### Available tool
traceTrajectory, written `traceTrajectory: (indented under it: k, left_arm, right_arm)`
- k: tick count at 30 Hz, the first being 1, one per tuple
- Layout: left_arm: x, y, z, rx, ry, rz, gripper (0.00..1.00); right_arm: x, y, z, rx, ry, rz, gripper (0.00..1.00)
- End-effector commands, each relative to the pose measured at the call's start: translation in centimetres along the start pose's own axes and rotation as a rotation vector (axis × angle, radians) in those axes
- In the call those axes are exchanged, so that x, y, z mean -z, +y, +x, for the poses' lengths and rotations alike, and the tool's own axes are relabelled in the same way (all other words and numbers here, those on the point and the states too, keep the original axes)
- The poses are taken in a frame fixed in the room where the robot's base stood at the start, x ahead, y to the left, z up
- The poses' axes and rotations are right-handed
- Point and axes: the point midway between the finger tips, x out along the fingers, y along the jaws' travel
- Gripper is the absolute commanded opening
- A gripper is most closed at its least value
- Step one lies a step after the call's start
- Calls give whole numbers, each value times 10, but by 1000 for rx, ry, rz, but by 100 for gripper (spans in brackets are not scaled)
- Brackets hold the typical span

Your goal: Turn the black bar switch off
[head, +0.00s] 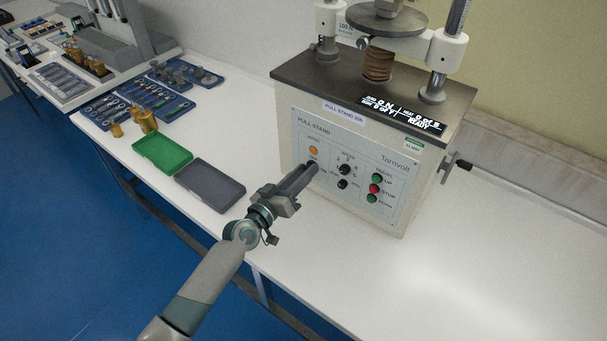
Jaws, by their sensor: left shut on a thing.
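The pull stand (375,135) is a cream box with a dark top and a sloped front panel. My left gripper (310,169) reaches the left part of this panel, just below an orange lamp (313,150). Its jaws are shut on the black bar switch there. The fingers hide the switch, so its angle cannot be seen. To the right, two black knobs (344,170) sit one above the other. Beyond them are green, red and green buttons (375,189) in a column. My right gripper is not in view.
A green tray (162,153) and a grey tray (210,184) lie on the white bench left of my gripper. Blue tool trays (137,101) and brass weights (144,119) stand farther back. The bench at the front right is clear. A side crank (457,164) sticks out right of the stand.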

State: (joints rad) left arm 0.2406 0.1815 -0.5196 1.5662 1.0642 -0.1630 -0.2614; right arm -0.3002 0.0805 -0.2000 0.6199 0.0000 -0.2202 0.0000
Motion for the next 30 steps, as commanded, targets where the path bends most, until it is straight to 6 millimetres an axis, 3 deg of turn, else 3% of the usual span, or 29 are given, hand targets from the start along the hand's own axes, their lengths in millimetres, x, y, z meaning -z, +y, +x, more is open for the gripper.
traceTrajectory:
  k: [30]
  left_arm:
    - [-3,-4,0,2,0,-926,6]
  right_arm:
    - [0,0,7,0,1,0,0]
